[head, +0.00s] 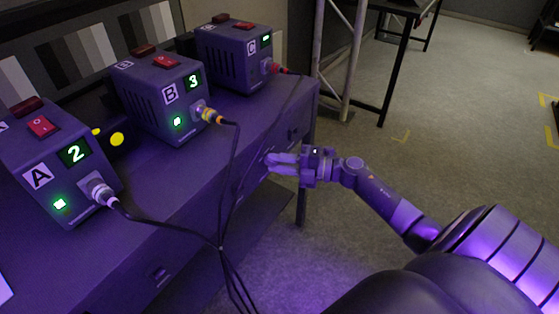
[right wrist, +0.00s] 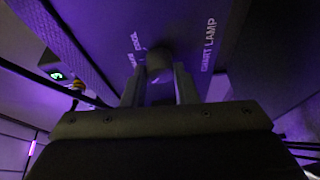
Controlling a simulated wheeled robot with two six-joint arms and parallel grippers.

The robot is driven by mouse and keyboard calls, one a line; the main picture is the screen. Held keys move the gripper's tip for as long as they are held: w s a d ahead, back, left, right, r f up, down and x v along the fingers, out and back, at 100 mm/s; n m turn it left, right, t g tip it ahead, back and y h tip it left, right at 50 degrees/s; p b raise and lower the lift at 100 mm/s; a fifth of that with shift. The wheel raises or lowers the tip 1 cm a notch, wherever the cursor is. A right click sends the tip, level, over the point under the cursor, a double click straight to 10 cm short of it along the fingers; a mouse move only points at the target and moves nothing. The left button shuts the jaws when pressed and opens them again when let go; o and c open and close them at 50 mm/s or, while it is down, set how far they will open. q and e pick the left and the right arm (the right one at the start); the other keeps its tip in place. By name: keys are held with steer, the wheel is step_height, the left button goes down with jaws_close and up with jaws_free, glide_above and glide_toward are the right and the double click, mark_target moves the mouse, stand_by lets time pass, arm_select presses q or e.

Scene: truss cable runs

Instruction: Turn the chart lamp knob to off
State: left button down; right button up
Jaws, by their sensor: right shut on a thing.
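The chart lamp knob (right wrist: 157,61) is a dark round knob on the desk's front panel, beside the white "CHART LAMP" lettering (right wrist: 209,45) in the right wrist view. Smaller white lettering stands on its other side, too blurred to read surely. My right gripper (right wrist: 159,80) is shut on the knob, one finger on each side. In the head view the right gripper (head: 272,162) reaches the desk front from the right; its fingers hide the knob there. The knob's pointer setting cannot be made out. My left gripper is not in view.
The desk (head: 190,200) carries box A (head: 60,165) showing 2, box B (head: 160,95) showing 3, and box C (head: 235,55). Black cables (head: 226,190) hang from the boxes over the desk front, left of my right gripper. A truss post (head: 335,60) stands beyond. Floor at right is open.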

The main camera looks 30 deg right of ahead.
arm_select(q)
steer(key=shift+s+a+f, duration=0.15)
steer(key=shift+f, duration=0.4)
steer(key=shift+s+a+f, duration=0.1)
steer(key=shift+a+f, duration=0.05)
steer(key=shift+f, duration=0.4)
arm_select(e)
steer(key=shift+n+g+h, duration=0.3)
steer(key=shift+n, duration=0.5)
steer(key=o, duration=1)
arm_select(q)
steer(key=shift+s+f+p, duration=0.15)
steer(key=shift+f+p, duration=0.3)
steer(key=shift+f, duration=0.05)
arm_select(e)
steer(key=v, duration=1.7)
steer(key=shift+s, duration=0.25)
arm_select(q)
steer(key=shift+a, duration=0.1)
arm_select(e)
steer(key=shift+d+f, duration=0.1)
